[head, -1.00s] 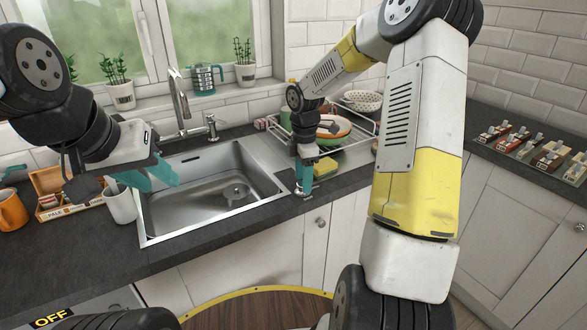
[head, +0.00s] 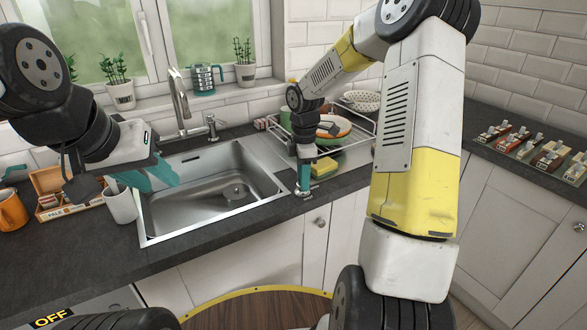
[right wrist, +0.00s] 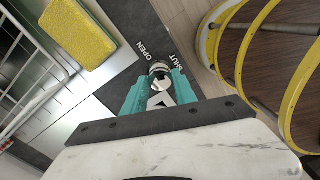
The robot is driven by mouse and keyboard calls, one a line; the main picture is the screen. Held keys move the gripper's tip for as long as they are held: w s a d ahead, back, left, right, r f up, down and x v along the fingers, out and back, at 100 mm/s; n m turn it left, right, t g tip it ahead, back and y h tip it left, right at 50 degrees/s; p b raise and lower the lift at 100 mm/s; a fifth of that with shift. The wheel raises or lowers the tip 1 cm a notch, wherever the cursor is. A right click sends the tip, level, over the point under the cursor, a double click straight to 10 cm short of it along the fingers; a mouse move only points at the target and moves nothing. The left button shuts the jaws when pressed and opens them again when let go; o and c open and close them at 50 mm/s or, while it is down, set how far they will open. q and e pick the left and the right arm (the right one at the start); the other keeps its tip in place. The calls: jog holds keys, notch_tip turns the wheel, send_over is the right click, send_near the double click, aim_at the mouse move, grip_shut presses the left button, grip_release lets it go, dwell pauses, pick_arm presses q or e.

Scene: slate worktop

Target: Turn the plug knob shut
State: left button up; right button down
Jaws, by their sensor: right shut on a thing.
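The plug knob (right wrist: 159,69) is a small metal knob on the worktop's front edge, right of the sink (head: 215,178). The words OPEN (right wrist: 142,51) and SHUT (right wrist: 176,62) are printed beside it in the right wrist view. My right gripper (right wrist: 161,77) points down with its teal fingers closed on the knob; it also shows in the head view (head: 303,190). The fingers hide part of the knob, and I cannot tell which word it points to. The plug (head: 236,192) sits in the sink floor. My left gripper (head: 164,186) is open and empty above the sink's left side.
A yellow-green sponge (head: 323,167) lies close behind my right gripper. The dish rack (head: 362,128) with plates stands behind it. A white mug (head: 120,202), orange mug (head: 11,211) and tea box (head: 55,192) stand left of the sink. The tap (head: 180,100) rises behind.

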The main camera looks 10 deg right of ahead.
jog(key=m, duration=0.8)
jog(key=shift+m, duration=0.4)
jog(key=m, duration=0.4)
jog(key=shift+a, duration=0.1)
jog(key=shift+m, duration=1.9)
jog(key=c, duration=1)
grip_release()
jog(key=shift+r, duration=0.1)
